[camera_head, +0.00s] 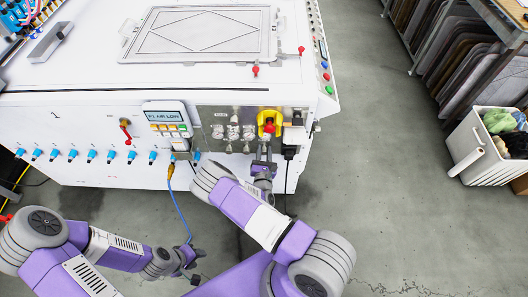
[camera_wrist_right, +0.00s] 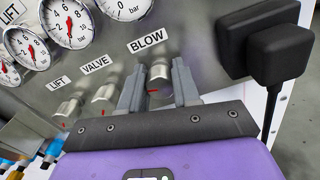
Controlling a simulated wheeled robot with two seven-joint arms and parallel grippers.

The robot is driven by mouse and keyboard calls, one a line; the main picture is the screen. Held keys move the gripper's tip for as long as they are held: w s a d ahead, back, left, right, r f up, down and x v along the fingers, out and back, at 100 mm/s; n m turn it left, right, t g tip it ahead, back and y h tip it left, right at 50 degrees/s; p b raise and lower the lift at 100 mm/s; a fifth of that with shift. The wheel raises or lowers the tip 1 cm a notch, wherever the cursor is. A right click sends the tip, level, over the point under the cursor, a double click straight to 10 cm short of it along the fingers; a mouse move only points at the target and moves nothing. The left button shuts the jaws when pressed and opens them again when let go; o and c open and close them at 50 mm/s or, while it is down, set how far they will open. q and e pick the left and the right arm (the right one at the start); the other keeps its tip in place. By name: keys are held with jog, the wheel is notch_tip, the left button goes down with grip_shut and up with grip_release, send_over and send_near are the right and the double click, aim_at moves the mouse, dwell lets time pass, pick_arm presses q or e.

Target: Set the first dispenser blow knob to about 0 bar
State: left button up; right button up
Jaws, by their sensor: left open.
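The blow knob (camera_wrist_right: 160,73), a small metal knob with a red mark, sits under the BLOW label in the right wrist view. My right gripper (camera_wrist_right: 160,82) has one finger on each side of it; whether the fingers press on it I cannot tell. In the head view my right gripper (camera_head: 264,163) is at the gauge panel (camera_head: 218,115), hiding the knob. My left gripper (camera_head: 190,266) is open and empty, low in front of the machine.
The valve knob (camera_wrist_right: 104,97) and lift knob (camera_wrist_right: 70,107) are left of my right gripper. A black plug (camera_wrist_right: 282,50) is close on the right. A yellow and red switch (camera_head: 269,123) is above the gripper. A blue cable (camera_head: 180,208) hangs near my left arm.

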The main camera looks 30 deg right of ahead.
grip_shut()
jog(key=shift+n, duration=0.3)
jog(key=shift+r+n+p, duration=0.1)
jog(key=shift+n+p, duration=0.65)
jog(key=shift+n, duration=0.15)
jog(key=n+p, duration=0.1)
jog(key=n, duration=0.1)
jog(key=shift+n, duration=0.4)
jog(key=n+p, duration=0.1)
jog(key=n, duration=0.2)
jog(key=shift+w+a, duration=0.1)
jog(key=shift+n, duration=1.6)
